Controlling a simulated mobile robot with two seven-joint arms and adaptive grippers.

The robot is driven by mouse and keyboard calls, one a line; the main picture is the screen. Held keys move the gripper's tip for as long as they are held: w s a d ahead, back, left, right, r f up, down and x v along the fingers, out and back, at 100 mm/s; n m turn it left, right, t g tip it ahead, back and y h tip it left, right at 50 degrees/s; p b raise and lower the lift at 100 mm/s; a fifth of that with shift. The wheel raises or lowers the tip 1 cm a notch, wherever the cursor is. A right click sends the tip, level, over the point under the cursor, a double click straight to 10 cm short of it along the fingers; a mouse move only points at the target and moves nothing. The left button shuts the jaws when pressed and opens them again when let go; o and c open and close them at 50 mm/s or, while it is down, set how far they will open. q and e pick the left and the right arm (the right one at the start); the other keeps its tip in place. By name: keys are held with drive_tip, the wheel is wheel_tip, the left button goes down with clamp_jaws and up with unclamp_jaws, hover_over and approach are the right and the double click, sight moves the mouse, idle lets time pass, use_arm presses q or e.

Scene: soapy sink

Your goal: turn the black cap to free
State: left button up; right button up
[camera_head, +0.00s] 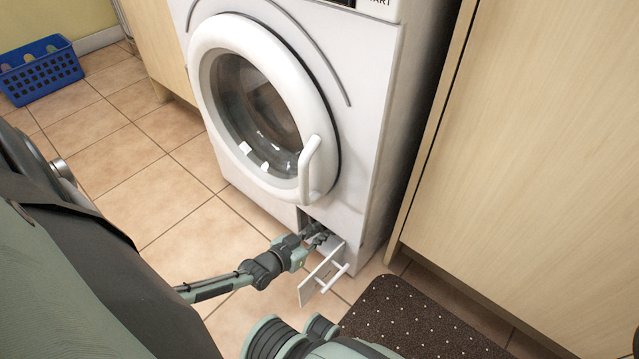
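A white front-loading washing machine (362,180) stands ahead with its round door (200,75) shut. At its lower right front, a small white hatch (322,275) with a bar handle hangs open. My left gripper (318,236) reaches into the hatch opening (303,218). Its fingers are small and partly hidden at the opening, so I cannot tell whether they are open or shut. The black cap cannot be made out; the gripper and the machine front cover that spot. My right gripper is not in view.
A dark dotted mat (410,325) lies on the tiled floor at the lower right. A wooden cabinet (520,150) stands close on the right. A blue basket (40,72) sits at the far left. The tiles (150,195) left of the machine are clear.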

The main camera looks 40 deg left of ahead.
use_arm(q)
drive_tip(key=o, duration=0.4)
drive_tip(key=v, duration=1.2)
drive_tip(key=shift+r, duration=0.1)
